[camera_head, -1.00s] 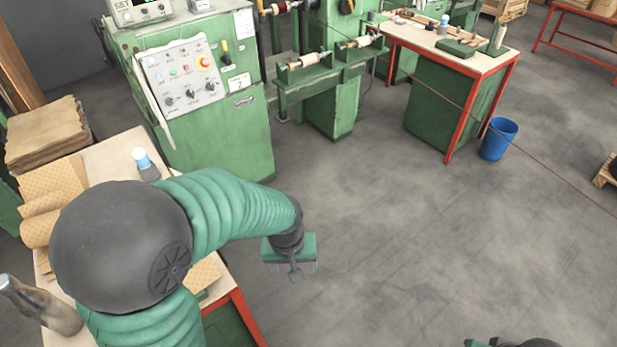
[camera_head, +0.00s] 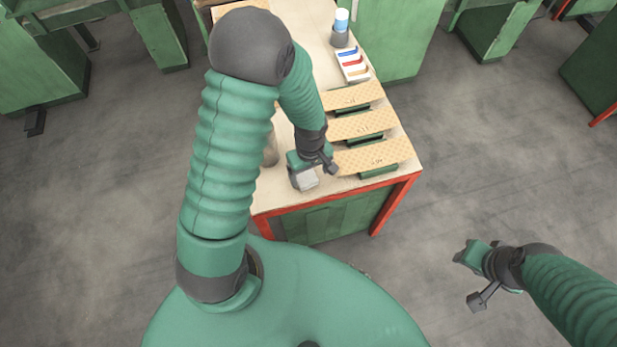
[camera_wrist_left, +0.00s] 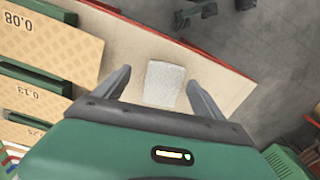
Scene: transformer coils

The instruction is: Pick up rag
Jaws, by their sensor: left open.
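A light grey, folded-looking rag (camera_wrist_left: 163,84) lies flat on the worktable near its edge. In the head view the rag (camera_head: 306,181) shows beside my left gripper (camera_head: 299,168), which partly covers it. In the left wrist view my left gripper (camera_wrist_left: 160,80) is open and empty, with the rag between and beyond its two fingers. The exact height of the fingers above the table is hard to tell. My right gripper (camera_head: 466,258) is at the lower right over the floor, away from the table; its jaws are too unclear to read.
The worktable (camera_head: 272,202) has a pale top and red edges. Patterned tan sheets (camera_head: 372,154) lie on green holders right of the gripper. A small box with coloured marks (camera_head: 352,66) and a blue-and-white-topped bottle (camera_head: 341,28) stand farther back. A dull brown-grey object (camera_head: 270,152) is partly hidden behind my arm.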

